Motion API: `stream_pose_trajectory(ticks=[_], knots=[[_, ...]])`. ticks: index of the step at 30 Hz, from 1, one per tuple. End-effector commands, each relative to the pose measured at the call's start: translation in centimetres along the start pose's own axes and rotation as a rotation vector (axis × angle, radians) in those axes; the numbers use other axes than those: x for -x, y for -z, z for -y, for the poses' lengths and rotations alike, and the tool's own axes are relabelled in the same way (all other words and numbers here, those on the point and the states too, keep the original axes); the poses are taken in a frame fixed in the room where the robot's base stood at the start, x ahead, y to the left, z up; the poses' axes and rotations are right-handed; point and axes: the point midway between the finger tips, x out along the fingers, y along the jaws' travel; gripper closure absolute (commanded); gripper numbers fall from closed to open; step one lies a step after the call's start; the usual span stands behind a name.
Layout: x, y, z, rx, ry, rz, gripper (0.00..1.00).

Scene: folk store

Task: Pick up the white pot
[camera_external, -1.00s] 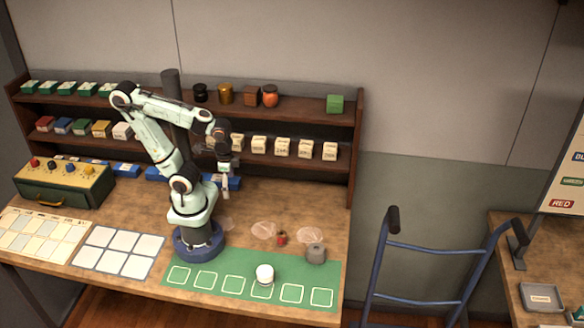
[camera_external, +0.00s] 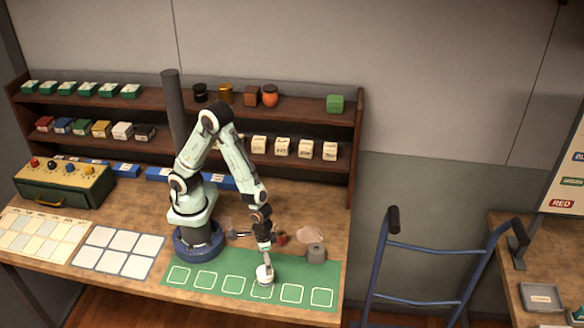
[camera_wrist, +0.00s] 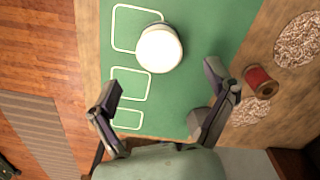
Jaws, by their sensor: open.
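The white pot (camera_external: 264,275) is small and round and stands on the green mat (camera_external: 205,284), over one of its outlined squares. My gripper (camera_external: 265,259) is right above and beside the pot in the external view, its tip overlapping the pot there. In the wrist view the pot (camera_wrist: 159,48) lies ahead of my gripper (camera_wrist: 162,88), roughly in line with the gap between the two fingers. The fingers are spread apart with nothing between them. Whether a finger touches the pot cannot be told from the external view.
A red spool (camera_wrist: 260,82) and speckled patches (camera_wrist: 298,42) lie right of the mat in the wrist view. A grey weight (camera_external: 316,252) stands at the mat's back right edge. Shelves (camera_external: 300,113) with boxes and jars rise behind. The mat's left part is clear.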

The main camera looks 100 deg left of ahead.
Motion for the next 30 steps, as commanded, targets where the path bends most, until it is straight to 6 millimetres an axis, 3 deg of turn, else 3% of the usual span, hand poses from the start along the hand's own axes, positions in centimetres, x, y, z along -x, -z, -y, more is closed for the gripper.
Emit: stream_pose_trajectory(ticks=[12,23,24,30], knots=[[-5.7,-0.3,0.0,-0.011,0.005,0.004,0.16],[-6.7,-0.2,-0.1,-0.01,0.002,0.001,0.16],[-6.7,-0.2,-0.1,-0.01,0.002,0.001,0.19],[-6.7,-0.2,-0.1,-0.01,0.002,0.001,0.82]])
